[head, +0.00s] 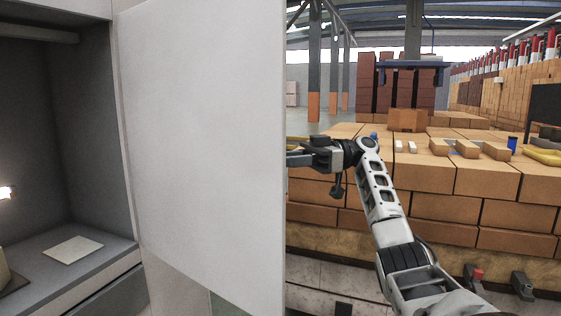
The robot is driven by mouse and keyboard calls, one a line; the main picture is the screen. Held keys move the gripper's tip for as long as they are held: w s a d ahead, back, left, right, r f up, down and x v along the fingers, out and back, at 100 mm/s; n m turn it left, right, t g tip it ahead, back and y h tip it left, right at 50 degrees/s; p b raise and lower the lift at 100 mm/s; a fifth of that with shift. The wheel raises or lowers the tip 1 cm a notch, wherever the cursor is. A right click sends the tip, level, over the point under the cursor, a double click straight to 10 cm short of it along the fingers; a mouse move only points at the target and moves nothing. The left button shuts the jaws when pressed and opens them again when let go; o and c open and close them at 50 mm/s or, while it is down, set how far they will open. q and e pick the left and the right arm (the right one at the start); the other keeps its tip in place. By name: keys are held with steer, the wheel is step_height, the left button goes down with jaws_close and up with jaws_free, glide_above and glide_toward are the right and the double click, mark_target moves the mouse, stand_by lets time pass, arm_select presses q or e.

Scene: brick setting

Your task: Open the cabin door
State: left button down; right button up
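The cabin door (205,140) is a large plain white panel that stands swung open from the cabin (88,262) at left. The cabin's grey interior shows, with a shelf and a small light. My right gripper (296,158) is at the door's free right edge, at about mid height. Its fingertips reach to the edge and seem partly hidden behind the panel, so I cannot tell whether they touch it or how far apart they are. No handle shows on this face of the door. My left gripper is not in view.
A pale flat square (73,250) lies on the cabin shelf. Stacked orange-brown bricks (440,205) fill the right, with small blocks (468,148) and a blue cup (512,143) on top. Grey floor (335,275) lies between door and stack. Steel columns (314,75) stand behind.

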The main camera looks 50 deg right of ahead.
steer(key=v, duration=0.6)
steer(key=shift+s+d, duration=0.1)
steer(key=shift+d, duration=0.05)
